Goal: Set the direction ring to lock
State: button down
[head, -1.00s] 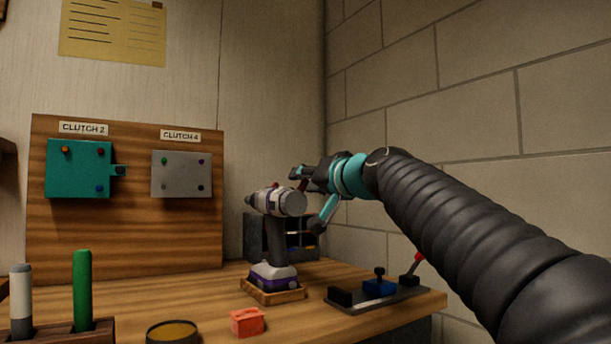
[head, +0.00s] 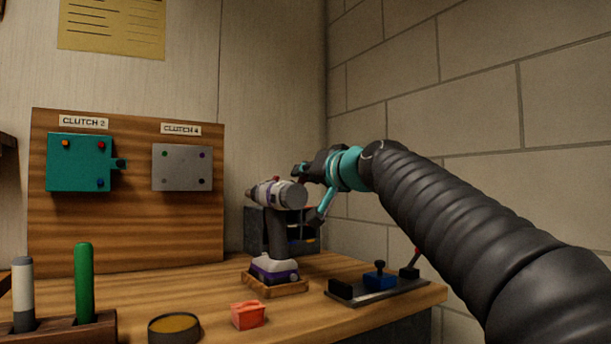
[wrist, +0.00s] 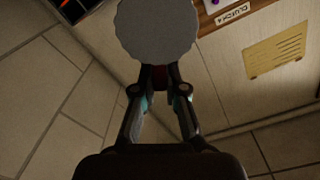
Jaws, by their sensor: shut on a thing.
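The drill stands upright, its grey and white body (head: 272,194) pointing left and its purple and white base (head: 275,268) in a wooden holder. A small red tab (head: 276,179) shows at the top of the drill body; I take it to belong to the direction ring. In the wrist view, the drill's round grey end (wrist: 158,30) covers the top middle. My gripper (wrist: 160,76) has its fingers drawn together just below that disc, shut on a dark red piece that looks like the ring's tab. In the head view, my gripper (head: 306,188) is at the drill's right end. No lock marking is readable.
A board (head: 125,235) with two clutch boxes stands behind left. A red block (head: 248,315), a round tin (head: 174,328) and a pen rack (head: 60,327) are in front. A lever panel (head: 375,292) lies right of the drill. A brick wall is close on the right.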

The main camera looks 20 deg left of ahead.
jog(key=shift+s+a+r+n+b, duration=0.1)
jog(key=shift+s+a+n+b, duration=0.25)
jog(key=shift+n, duration=0.55)
jog(key=shift+s+a+r+n+b, duration=0.1)
jog(key=shift+s+a+n+b, duration=0.15)
jog(key=shift+n+b, duration=0.45)
jog(key=shift+s+a+r+n+b, duration=0.1)
jog(key=shift+s+a+n+b, duration=0.2)
jog(key=shift+n, duration=0.8)
jog(key=shift+d, duration=0.1)
jog(key=c, duration=1.2)
grip_release()
jog(key=shift+s, duration=0.1)
jog(key=v, duration=1.2)
